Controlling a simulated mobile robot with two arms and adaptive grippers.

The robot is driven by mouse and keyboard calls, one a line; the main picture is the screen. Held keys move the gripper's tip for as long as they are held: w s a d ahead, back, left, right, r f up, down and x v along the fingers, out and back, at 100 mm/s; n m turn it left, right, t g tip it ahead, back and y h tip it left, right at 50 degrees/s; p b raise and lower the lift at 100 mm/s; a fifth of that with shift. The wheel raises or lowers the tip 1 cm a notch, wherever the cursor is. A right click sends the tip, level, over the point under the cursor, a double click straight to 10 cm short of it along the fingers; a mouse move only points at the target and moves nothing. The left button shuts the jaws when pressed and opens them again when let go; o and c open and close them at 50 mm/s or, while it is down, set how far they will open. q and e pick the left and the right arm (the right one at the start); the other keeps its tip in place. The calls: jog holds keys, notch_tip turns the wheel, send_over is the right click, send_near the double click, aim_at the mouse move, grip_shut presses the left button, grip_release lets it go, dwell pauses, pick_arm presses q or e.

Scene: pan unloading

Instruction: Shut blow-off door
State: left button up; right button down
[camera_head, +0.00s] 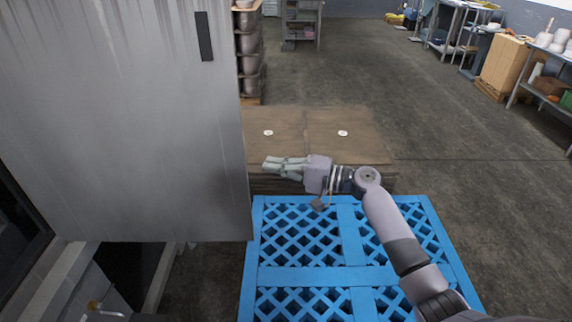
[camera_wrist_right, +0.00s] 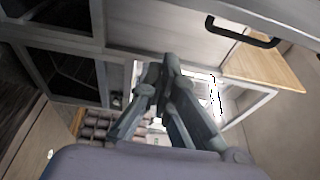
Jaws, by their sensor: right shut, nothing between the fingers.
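The blow-off door (camera_head: 120,110) is a large brushed-metal panel filling the left of the head view. It stands swung out, with a dark handle strip (camera_head: 204,36) near its top right. The opening beside it shows only partly at lower left. My right gripper (camera_head: 272,165) is to the right of the door's lower right edge, fingers together and pointing left toward it, with nothing between them. In the wrist view its fingers (camera_wrist_right: 163,70) meet at the tips. A black bar handle (camera_wrist_right: 243,38) on a light panel shows at upper right there. My left gripper is not in view.
A blue lattice pallet (camera_head: 350,274) lies below my right arm. A brown wooden box top (camera_head: 305,130) with two white discs is just behind the gripper. Stacked dark pans (camera_head: 249,60) stand behind the door's right edge. Open floor (camera_head: 440,130) lies to the right.

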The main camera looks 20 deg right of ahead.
jog(key=a+p, duration=0.2)
jog(key=a, duration=0.1)
jog(key=s+a+p, duration=0.1)
jog(key=a, duration=0.1)
jog(key=shift+w, duration=0.1)
dwell(0.5)
